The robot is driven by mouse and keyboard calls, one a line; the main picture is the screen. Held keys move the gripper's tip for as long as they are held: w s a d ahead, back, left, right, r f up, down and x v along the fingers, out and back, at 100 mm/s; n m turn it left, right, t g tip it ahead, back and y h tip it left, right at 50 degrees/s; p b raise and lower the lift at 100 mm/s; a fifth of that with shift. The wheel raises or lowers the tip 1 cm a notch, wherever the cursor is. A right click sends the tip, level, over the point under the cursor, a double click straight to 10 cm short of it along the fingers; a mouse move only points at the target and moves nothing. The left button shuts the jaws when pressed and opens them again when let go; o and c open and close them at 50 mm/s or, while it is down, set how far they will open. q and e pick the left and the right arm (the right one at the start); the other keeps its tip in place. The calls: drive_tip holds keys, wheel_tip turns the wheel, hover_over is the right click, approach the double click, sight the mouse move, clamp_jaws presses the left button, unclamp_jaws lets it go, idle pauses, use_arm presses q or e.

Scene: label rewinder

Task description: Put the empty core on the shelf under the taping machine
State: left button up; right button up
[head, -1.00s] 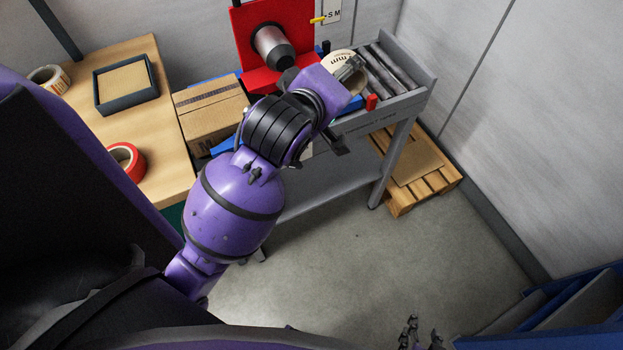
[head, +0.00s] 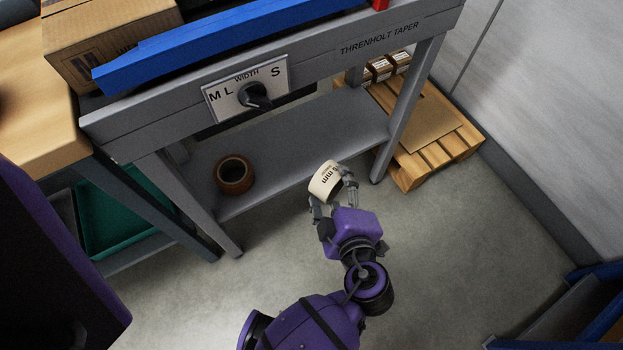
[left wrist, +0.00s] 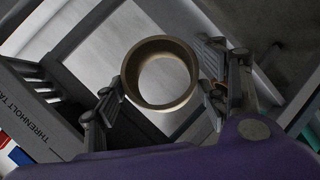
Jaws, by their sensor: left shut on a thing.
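The empty core (head: 324,181), a cream ring with "mm" printed on it, is held in my left gripper (head: 334,197) in the head view. In the left wrist view the core (left wrist: 160,73) sits between the two fingers of the left gripper (left wrist: 162,92), its open middle showing through. The gripper is shut on it, in front of the machine's lower shelf (head: 290,155), near its front edge. The taping machine (head: 360,50) is grey, lettered "THRENHOLT TAPER". A brown tape roll (head: 233,174) lies on the shelf's left part. My right gripper is not in view.
The shelf is bare right of the brown roll. Machine legs (head: 408,105) stand at its ends. A width dial (head: 250,92) is on the machine's front. A pallet (head: 440,135) stands at right, a green tray (head: 115,215) at left.

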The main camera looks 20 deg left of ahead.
sight(336, 194)
use_arm(q)
drive_tip(key=f+b, duration=0.1)
drive_tip(key=d+f+n+g+y+b, duration=0.1)
drive_tip(key=d+f+n+y, duration=0.1)
drive_tip(key=shift+s+f+g+b, duration=0.1)
drive_tip(key=shift+f+g+b, duration=0.2)
drive_tip(key=shift+b, duration=0.1)
drive_tip(key=a+r+n, duration=0.1)
drive_tip(key=a+r+g+y, duration=0.1)
drive_tip(key=r, duration=0.1)
drive_tip(key=shift+w+n+p, duration=0.2)
drive_tip(key=shift+n+p, duration=0.1)
drive_tip(key=shift+n, duration=0.1)
drive_tip(key=shift+w+a+f+b, duration=0.65)
drive_tip(key=shift+w+a+f, duration=0.9)
drive_tip(key=shift+f, duration=0.6)
drive_tip(key=shift+w+a+f+b, duration=0.65)
drive_tip(key=shift+w+a+f, duration=0.9)
drive_tip(key=shift+f, duration=0.65)
drive_tip(key=shift+w+a+f+b, duration=0.65)
drive_tip(key=shift+w+a+f, duration=0.65)
drive_tip(key=shift+w+f, duration=0.65)
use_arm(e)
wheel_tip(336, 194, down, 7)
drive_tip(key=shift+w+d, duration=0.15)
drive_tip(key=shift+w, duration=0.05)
use_arm(q)
drive_tip(key=shift+s+f, duration=0.2)
drive_tip(key=shift+f, duration=0.05)
